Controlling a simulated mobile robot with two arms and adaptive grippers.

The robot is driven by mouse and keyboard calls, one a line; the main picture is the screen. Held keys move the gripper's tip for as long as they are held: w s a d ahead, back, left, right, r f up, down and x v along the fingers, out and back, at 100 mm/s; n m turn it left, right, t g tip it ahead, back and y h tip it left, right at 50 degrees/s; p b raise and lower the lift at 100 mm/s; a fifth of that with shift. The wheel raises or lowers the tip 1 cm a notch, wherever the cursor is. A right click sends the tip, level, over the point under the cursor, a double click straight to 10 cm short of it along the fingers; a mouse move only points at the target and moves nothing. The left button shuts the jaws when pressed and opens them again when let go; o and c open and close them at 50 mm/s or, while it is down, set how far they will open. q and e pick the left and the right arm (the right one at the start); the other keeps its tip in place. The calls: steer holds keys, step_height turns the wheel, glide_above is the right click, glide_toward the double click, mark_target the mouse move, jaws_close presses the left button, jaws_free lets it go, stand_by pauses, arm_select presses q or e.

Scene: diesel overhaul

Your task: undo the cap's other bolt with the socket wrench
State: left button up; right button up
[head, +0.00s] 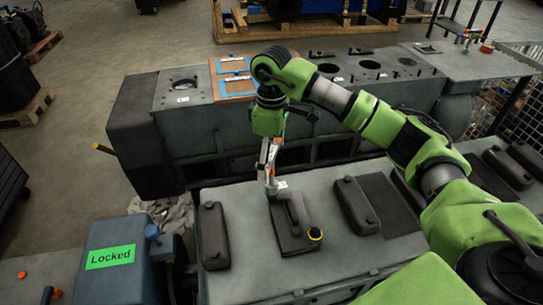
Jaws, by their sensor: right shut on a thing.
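My right gripper (269,179) points down over the near grey block (335,265), with its arm coming in from the right. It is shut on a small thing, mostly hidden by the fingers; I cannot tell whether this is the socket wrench. Just below the fingertips is a dark part with a raised bar (291,214) on a flat plate (291,240). My left gripper is out of view.
Dark oblong covers (213,236) and (355,205) stand on either side. Behind is a long engine block (185,95) with round openings and a brown board (232,78) on top. A blue-grey box with a green "Locked" label (110,257) stands at lower left.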

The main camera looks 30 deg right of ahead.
steer(key=n, duration=0.3)
steer(key=shift+b, duration=0.3)
steer(key=n, duration=0.4)
steer(key=shift+n+b, duration=0.3)
steer(key=n, duration=0.4)
steer(key=shift+r+b, duration=0.1)
steer(key=shift+b, duration=0.25)
steer(key=n, duration=0.4)
steer(key=shift+n+b, duration=0.3)
steer(key=shift+b, duration=0.05)
steer(key=n, duration=0.4)
steer(key=shift+b, duration=0.3)
steer(key=n, duration=0.4)
steer(key=shift+b, duration=0.3)
steer(key=n, duration=0.4)
steer(key=shift+d+r+n+b, duration=0.1)
steer(key=shift+n+b, duration=0.2)
steer(key=n, duration=0.4)
